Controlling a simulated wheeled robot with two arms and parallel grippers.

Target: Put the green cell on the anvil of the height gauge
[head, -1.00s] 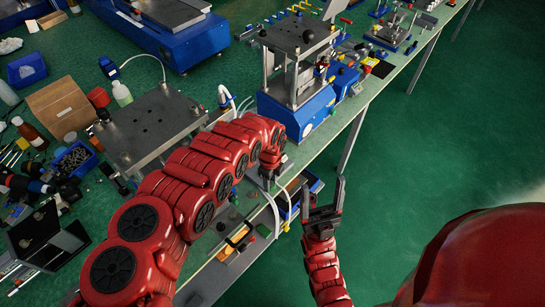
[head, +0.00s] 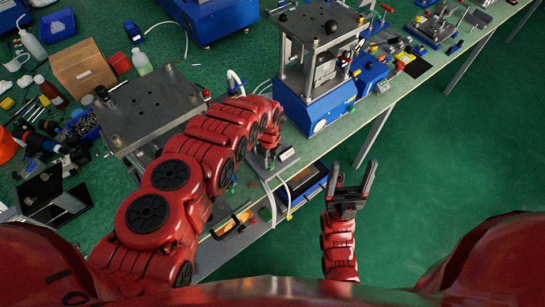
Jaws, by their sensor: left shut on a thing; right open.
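My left arm reaches over the bench, and its gripper (head: 267,161) points down close to the bench's front edge. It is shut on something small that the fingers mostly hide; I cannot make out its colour. A small grey block-like fixture (head: 287,155) stands right beside this gripper; it may be part of the height gauge, but its anvil cannot be made out. I cannot pick out the green cell for certain. My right gripper (head: 352,190) is open and empty, off the bench's front edge over the green floor.
A blue press (head: 322,108) with steel columns stands right of my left gripper. A steel plate on posts (head: 150,108) stands to the left, under my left arm. A blue tray (head: 304,187) is at the front edge. A cardboard box (head: 84,68) and bottles stand further left.

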